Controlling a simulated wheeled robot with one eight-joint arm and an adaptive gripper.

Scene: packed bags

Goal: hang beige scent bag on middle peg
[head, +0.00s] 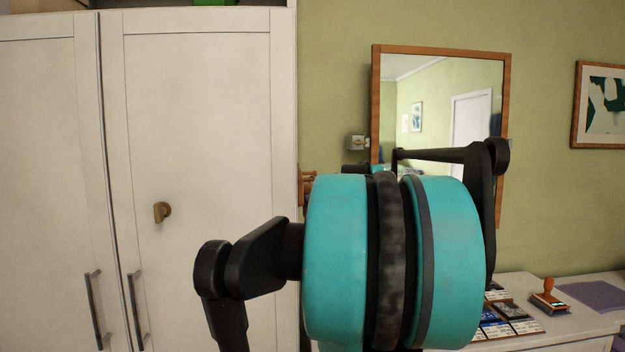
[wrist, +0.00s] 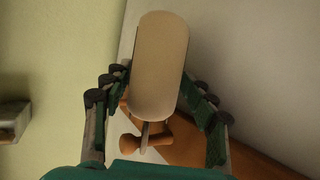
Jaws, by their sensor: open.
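The beige scent bag (wrist: 160,62) shows in the wrist view as a pale rounded shape between the fingers of my gripper (wrist: 157,95). The fingers are open, with visible gaps on both sides of the bag. A thin strap or rod shows below the bag, beside a wooden peg (wrist: 155,134) on a wooden board (wrist: 190,150). I cannot tell whether the bag's loop is around this peg, nor which peg it is. In the head view a small part of the wooden rack (head: 306,187) shows; my arm hides the bag and gripper.
A white wardrobe (head: 200,120) with a brass knob (head: 161,212) stands left. A framed mirror (head: 506,90) hangs behind my arm. A low white dresser (head: 560,338) at right holds cards (head: 515,316) and a stamp (head: 549,297).

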